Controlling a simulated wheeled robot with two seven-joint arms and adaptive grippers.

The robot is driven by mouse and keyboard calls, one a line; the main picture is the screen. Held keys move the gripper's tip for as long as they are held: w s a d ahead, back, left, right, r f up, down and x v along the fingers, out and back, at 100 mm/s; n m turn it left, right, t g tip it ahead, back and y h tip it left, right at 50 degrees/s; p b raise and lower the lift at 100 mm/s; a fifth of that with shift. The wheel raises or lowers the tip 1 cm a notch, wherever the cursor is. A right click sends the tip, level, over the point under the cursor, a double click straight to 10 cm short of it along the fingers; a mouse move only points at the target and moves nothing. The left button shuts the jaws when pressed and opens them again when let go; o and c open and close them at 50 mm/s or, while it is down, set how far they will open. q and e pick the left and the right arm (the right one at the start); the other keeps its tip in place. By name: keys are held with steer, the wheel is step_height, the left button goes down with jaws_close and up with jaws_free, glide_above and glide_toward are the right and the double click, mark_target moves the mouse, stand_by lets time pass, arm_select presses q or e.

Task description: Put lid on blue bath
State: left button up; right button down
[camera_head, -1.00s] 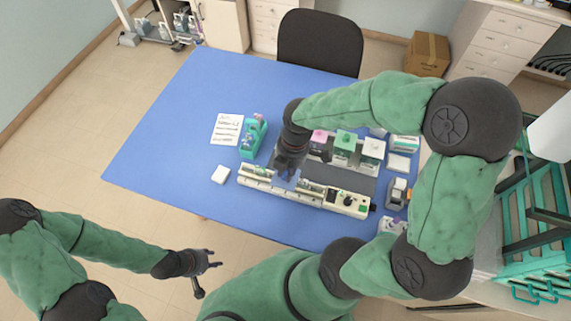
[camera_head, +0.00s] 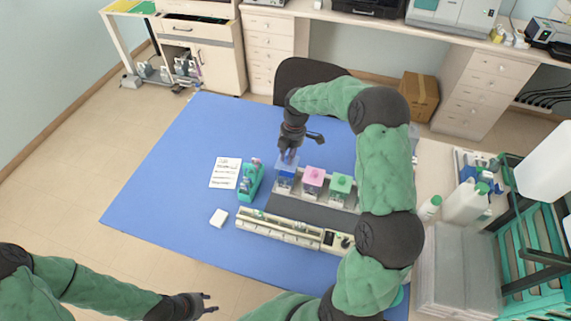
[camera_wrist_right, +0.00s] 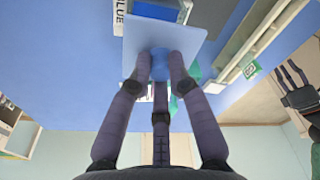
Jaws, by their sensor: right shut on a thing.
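The blue bath (camera_head: 285,182) stands at the left end of the row of baths in the head view. Its label reads BLUE in the right wrist view, where part of its blue inside (camera_wrist_right: 158,11) shows. In the right wrist view my right gripper (camera_wrist_right: 160,68) is shut on the blue knob of a pale, square lid (camera_wrist_right: 185,42). The lid overlaps much of the bath there; whether they touch is unclear. My left gripper (camera_head: 208,303) is open and empty, low in the head view, off the table.
A pink-topped bath (camera_head: 313,176) and a green-topped bath (camera_head: 340,184) stand to the right. A long pale instrument (camera_head: 280,228) lies in front. A teal rack (camera_head: 251,180), paper sheet (camera_head: 226,172) and white block (camera_head: 219,218) are left. The table's left side (camera_head: 160,185) is clear.

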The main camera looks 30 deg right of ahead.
steer(key=shift+w+d+f, duration=0.1)
steer(key=shift+f, duration=0.05)
steer(key=shift+f, duration=0.1)
steer(key=shift+f+b, duration=1.25)
steer(key=shift+f, duration=0.6)
steer(key=shift+f, duration=0.25)
steer(key=c, duration=1.1)
jaws_free()
steer(key=r, duration=0.4)
steer(key=d+r, duration=0.1)
steer(key=r, duration=0.7)
steer(key=shift+d, duration=0.35)
